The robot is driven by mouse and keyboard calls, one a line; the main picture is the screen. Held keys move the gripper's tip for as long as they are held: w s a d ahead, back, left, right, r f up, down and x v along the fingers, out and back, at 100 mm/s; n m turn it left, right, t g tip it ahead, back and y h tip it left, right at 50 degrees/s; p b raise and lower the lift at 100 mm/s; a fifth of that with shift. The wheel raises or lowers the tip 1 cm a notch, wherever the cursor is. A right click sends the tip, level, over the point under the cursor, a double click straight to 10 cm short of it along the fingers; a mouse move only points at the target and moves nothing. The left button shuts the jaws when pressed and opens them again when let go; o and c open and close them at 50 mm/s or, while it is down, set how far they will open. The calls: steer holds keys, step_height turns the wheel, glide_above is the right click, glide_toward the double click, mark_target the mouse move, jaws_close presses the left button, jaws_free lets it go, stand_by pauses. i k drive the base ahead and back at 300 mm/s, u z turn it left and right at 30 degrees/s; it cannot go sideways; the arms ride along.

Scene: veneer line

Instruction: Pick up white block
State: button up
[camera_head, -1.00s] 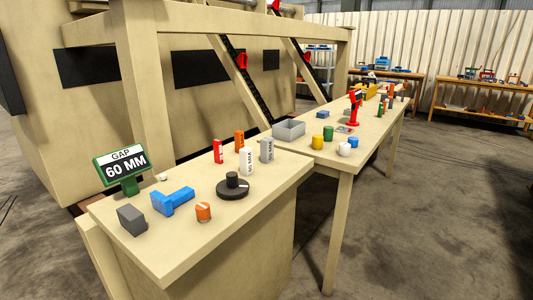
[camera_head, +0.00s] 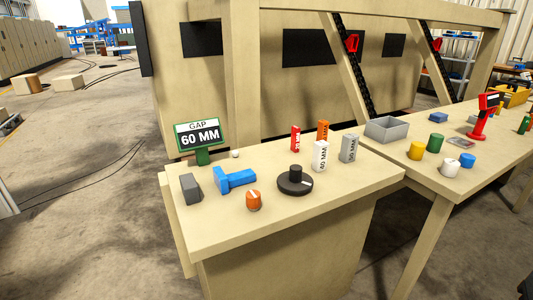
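My gripper is not in the head view.
On the near table (camera_head: 230,232) are a green "GAP 60 MM" sign (camera_head: 199,136), a blue T-shaped piece (camera_head: 235,179), a dark grey block (camera_head: 190,188) and an orange knob (camera_head: 254,200). A grey tray (camera_head: 386,130) and several cylinders are on the table to the right.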

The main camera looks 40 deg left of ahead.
mark_target(321, 148)
steer(key=u, duration=0.85)
steer(key=i, duration=0.75)
steer(key=u, duration=0.6)
